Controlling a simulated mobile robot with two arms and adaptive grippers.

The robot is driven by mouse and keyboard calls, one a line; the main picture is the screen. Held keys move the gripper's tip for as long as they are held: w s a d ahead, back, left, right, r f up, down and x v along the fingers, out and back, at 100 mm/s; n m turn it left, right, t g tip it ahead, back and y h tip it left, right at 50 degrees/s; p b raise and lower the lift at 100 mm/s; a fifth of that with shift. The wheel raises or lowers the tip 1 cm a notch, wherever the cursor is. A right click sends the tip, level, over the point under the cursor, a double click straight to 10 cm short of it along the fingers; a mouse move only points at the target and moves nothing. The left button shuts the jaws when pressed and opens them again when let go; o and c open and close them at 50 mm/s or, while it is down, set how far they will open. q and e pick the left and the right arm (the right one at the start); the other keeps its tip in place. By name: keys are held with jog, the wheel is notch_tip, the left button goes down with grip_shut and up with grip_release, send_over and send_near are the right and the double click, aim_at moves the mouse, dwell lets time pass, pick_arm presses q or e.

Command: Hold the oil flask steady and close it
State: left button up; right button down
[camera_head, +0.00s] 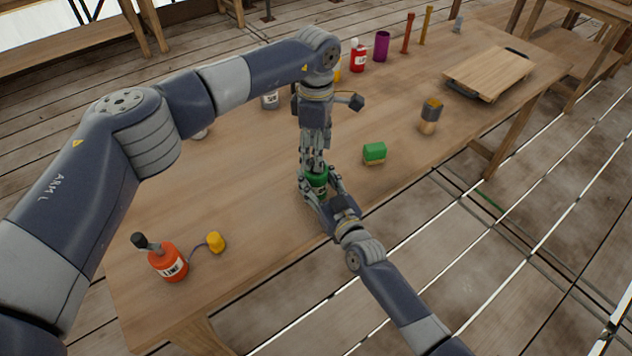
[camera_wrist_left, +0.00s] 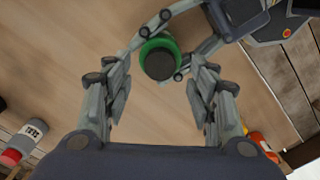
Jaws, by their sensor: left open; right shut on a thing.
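The green oil flask (camera_head: 317,181) stands on the wooden table, with a dark round top that shows from above in the left wrist view (camera_wrist_left: 159,64). I cannot tell whether that top is a cap or an open mouth. My right gripper (camera_head: 322,190) is shut on the flask's side, its fingers around the body. My left gripper (camera_head: 314,164) points straight down just above the flask, open and empty. In the left wrist view its two fingers (camera_wrist_left: 158,98) are spread apart, with the flask beyond them. The left gripper hides part of the flask in the head view.
An orange bottle (camera_head: 168,262) with a yellow piece (camera_head: 215,242) on a cord stands at the front left. A wooden board (camera_head: 490,73) and several coloured containers stand farther back.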

pick_arm(q)
notch_tip(320, 180, up, 9)
dwell(0.3)
pick_arm(e)
jog(key=c, duration=0.7)
grip_release()
jog(key=shift+c, duration=0.2)
pick_arm(q)
jog(key=shift+f, duration=0.1)
pick_arm(e)
jog(key=shift+s, duration=0.15)
jog(key=v, duration=1.1)
jog(key=shift+s+d, duration=0.25)
jog(key=shift+s, duration=0.1)
